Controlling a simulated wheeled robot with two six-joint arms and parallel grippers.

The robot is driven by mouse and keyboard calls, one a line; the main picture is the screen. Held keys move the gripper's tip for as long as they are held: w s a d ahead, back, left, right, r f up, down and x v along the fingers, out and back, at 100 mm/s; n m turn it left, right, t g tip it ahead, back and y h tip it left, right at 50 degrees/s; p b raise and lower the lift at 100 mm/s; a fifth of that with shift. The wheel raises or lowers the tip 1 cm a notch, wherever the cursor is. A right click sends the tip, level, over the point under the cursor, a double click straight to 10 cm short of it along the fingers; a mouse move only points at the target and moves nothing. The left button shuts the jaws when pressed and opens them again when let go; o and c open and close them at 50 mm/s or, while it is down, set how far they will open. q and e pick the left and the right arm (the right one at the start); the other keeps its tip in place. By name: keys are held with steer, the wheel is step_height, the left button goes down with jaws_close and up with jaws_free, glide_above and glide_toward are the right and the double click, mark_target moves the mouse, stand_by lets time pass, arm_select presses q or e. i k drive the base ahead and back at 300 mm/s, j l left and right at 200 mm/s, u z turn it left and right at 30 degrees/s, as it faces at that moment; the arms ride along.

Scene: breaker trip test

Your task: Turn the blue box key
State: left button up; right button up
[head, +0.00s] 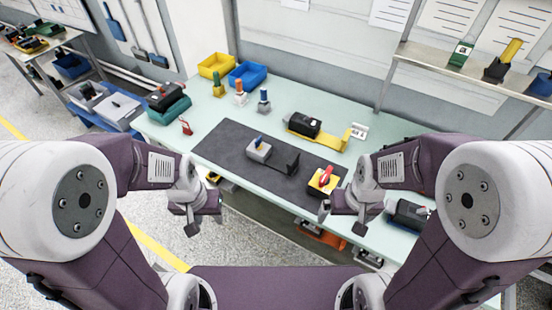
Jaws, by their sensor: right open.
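A small grey box with a blue key (259,140) on top sits on the dark mat (225,142), near its middle. A black bracket-like piece extends from the box to the right. My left gripper (205,218) hangs off the front left edge of the table, apart from the box; its finger gap is not clear. My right gripper (341,217) is open and empty, near the table's front edge. It is below and right of a yellow box with a red knob (324,178) at the mat's right end.
A black device on a yellow bracket (304,125) lies behind the mat. Yellow (216,65) and blue (248,74) bins and several small coloured-top pieces stand at the back left. A shelf (446,67) rises at the right. A dark device (408,213) lies at front right.

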mark_target(258, 143)
steer(key=i+j+z, duration=0.25)
steer(key=j+z, duration=0.25)
steer(key=j, duration=0.15)
steer(key=i+j+z, duration=0.25)
steer(key=j+z, duration=0.25)
steer(key=j, duration=0.25)
